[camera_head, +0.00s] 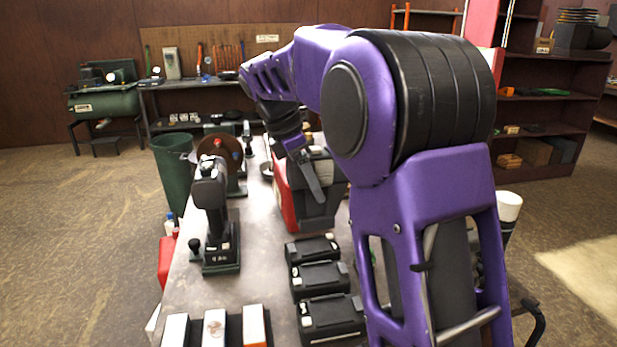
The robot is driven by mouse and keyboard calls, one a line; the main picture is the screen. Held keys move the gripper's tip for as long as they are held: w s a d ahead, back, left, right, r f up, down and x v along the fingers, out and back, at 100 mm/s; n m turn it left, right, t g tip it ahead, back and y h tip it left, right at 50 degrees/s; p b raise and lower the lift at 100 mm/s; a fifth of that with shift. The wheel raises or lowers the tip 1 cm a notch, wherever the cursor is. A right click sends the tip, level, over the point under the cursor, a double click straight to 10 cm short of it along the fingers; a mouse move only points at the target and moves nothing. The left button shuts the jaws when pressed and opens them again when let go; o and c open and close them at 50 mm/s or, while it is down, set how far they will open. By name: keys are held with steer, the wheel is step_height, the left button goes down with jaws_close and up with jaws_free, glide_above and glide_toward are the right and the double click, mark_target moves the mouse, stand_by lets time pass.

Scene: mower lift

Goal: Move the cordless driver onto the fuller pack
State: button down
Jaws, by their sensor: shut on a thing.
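An upright black tool with a grey top (210,190) stands on a dark base at the left of the bench. It may be the cordless driver, but I cannot tell for sure. Three black packs lie in a row on the bench: a far pack (312,249), a middle pack (320,281) and a near pack (331,318). Their charge marks are too small to read, so I cannot tell which is fuller. My gripper (306,178) points down over the bench beyond the packs, in front of a red and dark grey body (283,197). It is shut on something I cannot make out.
The grey bench top (262,268) is clear between the upright tool and the packs. A green bin (172,170) stands left of the bench. My purple arm hides much of the right side.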

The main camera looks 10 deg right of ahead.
steer(key=s+f+m, duration=0.1)
steer(key=s+f, duration=0.1)
steer(key=s, duration=1.2)
step_height(320, 180, down, 6)
steer(key=b, duration=0.4)
steer(key=shift+s, duration=0.45)
steer(key=shift+f, duration=0.75)
stand_by(1.7)
